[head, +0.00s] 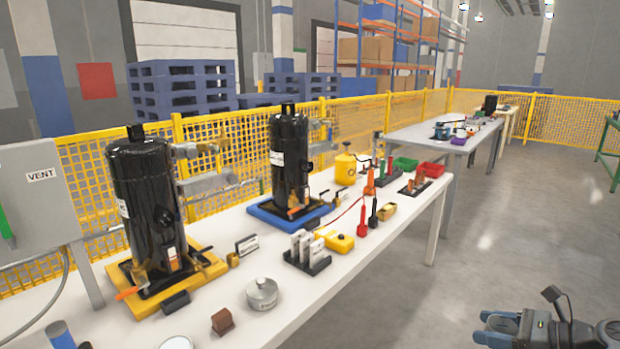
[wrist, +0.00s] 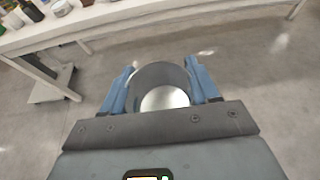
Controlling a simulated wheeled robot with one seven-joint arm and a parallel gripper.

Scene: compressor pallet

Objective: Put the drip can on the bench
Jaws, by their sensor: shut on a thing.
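The drip can (wrist: 160,73) is a grey, round metal can with an open top and a pale bottom, seen from above in the wrist view. My gripper (wrist: 161,88) is shut on it, with one blue finger on each side. In the head view my gripper (head: 486,328) is at the lower right, over the floor and apart from the benches; I cannot make out the can there. The long white bench (head: 345,268) runs from the lower left to the middle. Its edge also shows at the top of the wrist view (wrist: 120,20).
Two black compressors (head: 146,205) (head: 290,160) stand on the white bench. A lidded tin (head: 262,293), a brown block (head: 222,320), a card rack (head: 307,256) and red tools crowd its front. A grey table (head: 425,136) stands beyond. The floor (head: 500,230) at right is clear.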

